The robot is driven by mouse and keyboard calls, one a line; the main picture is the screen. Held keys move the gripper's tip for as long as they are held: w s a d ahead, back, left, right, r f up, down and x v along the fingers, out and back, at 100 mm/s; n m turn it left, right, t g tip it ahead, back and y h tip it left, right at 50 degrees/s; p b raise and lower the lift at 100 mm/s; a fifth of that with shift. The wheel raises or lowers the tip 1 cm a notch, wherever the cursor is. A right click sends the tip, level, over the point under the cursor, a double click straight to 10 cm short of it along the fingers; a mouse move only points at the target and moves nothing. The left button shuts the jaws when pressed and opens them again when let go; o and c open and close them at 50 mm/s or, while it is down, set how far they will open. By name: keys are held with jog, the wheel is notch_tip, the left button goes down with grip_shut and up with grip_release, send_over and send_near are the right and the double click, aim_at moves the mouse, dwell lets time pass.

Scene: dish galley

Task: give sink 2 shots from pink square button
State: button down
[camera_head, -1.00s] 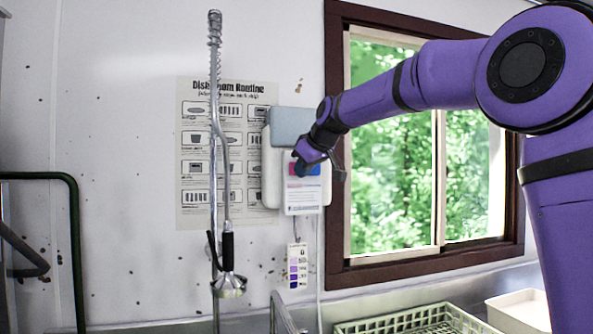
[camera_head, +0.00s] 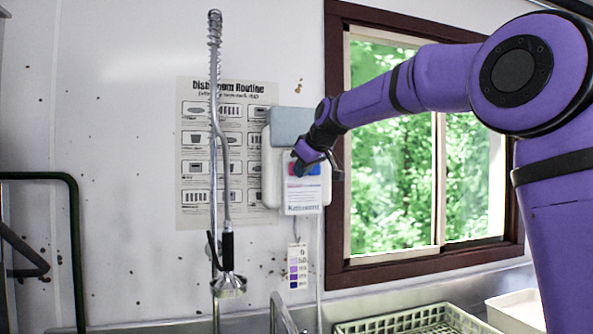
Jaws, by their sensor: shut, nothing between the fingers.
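A white and grey dispenser (camera_head: 303,200) hangs on the wall left of the window. On its front, a pink patch (camera_head: 291,168) shows just left of my gripper, and a blue patch (camera_head: 315,170) shows beside it. My gripper (camera_head: 300,168) is shut and empty, its tip in front of the dispenser's coloured buttons. It covers part of them, and I cannot tell whether it touches one. A clear tube (camera_head: 319,260) runs down from the dispenser toward the sink (camera_head: 250,326), of which only the back edge shows at the bottom.
A spray hose with a nozzle (camera_head: 229,284) hangs left of the dispenser. A green rack (camera_head: 405,323) and a white tub (camera_head: 518,312) stand at the lower right. A green rail (camera_head: 76,250) is at the far left. A colour strip (camera_head: 298,266) hangs below the dispenser.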

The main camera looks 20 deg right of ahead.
jog(key=shift+w, duration=0.55)
dwell(0.5)
jog(key=shift+s, duration=1.15)
jog(key=shift+w, duration=0.2)
jog(key=shift+w, duration=0.2)
jog(key=shift+w, duration=0.75)
dwell(1.3)
jog(key=shift+s, duration=1.15)
